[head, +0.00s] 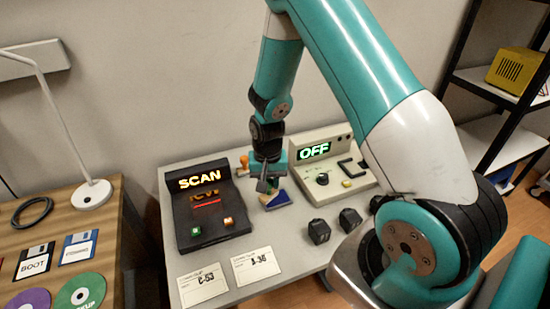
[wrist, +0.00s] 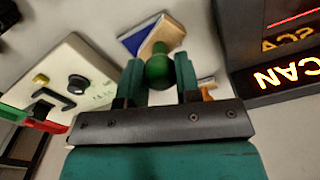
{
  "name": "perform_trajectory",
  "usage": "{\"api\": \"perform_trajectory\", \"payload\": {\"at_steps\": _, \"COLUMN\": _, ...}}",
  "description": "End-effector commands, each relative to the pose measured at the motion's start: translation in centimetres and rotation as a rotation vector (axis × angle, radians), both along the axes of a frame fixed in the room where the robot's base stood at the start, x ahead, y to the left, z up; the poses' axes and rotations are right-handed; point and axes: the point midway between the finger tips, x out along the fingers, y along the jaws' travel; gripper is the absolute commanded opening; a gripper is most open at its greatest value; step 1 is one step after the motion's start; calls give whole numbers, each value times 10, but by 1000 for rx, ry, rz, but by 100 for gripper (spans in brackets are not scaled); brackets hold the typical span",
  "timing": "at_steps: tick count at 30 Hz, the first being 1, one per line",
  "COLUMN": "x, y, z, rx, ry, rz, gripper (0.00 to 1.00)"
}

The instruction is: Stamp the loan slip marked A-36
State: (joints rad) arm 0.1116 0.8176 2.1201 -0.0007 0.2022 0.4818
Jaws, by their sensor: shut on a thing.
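My gripper (wrist: 159,72) is shut on the green round-handled stamp (wrist: 158,66), with a finger on each side of the handle. In the head view my gripper (head: 266,185) is over the back middle of the table, and the held stamp is hard to make out there. A blue and tan ink pad (head: 277,200) lies just below it; it also shows beyond the stamp in the wrist view (wrist: 135,40). The slip that appears to read A-36 (head: 256,265) lies at the table's front, right of the slip C-53 (head: 202,284). Neither slip shows in the wrist view.
A dark SCAN device (head: 210,215) stands left of my gripper, and a pale box reading OFF (head: 330,160) stands right. An orange-handled stamp (head: 243,164) is behind. Several dark blocks (head: 319,231) sit at front right. A wooden desk (head: 110,265) holds disks.

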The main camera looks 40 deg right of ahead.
Motion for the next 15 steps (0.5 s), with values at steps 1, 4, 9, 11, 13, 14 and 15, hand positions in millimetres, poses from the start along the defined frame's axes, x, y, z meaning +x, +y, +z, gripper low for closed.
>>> {"api": "perform_trajectory", "payload": {"at_steps": 1, "x": 5, "y": -11, "z": 12, "rx": 0, "ry": -4, "rz": -116, "gripper": 15}}
{"api": "perform_trajectory", "payload": {"at_steps": 4, "x": 11, "y": -26, "z": 23, "rx": 0, "ry": -3, "rz": -311, "gripper": 15}}
{"api": "perform_trajectory", "payload": {"at_steps": 9, "x": 15, "y": -38, "z": 28, "rx": 2, "ry": 0, "rz": -468, "gripper": 15}}
{"api": "perform_trajectory", "payload": {"at_steps": 11, "x": 15, "y": -38, "z": 26, "rx": 2, "ry": 0, "rz": -477, "gripper": 15}}
{"api": "perform_trajectory", "payload": {"at_steps": 13, "x": 15, "y": -38, "z": 21, "rx": 1, "ry": 0, "rz": -477, "gripper": 15}}
{"api": "perform_trajectory", "payload": {"at_steps": 14, "x": 15, "y": -38, "z": 19, "rx": 2, "ry": 0, "rz": -477, "gripper": 15}}
{"api": "perform_trajectory", "payload": {"at_steps": 15, "x": 15, "y": -38, "z": 16, "rx": 2, "ry": 0, "rz": -476, "gripper": 15}}
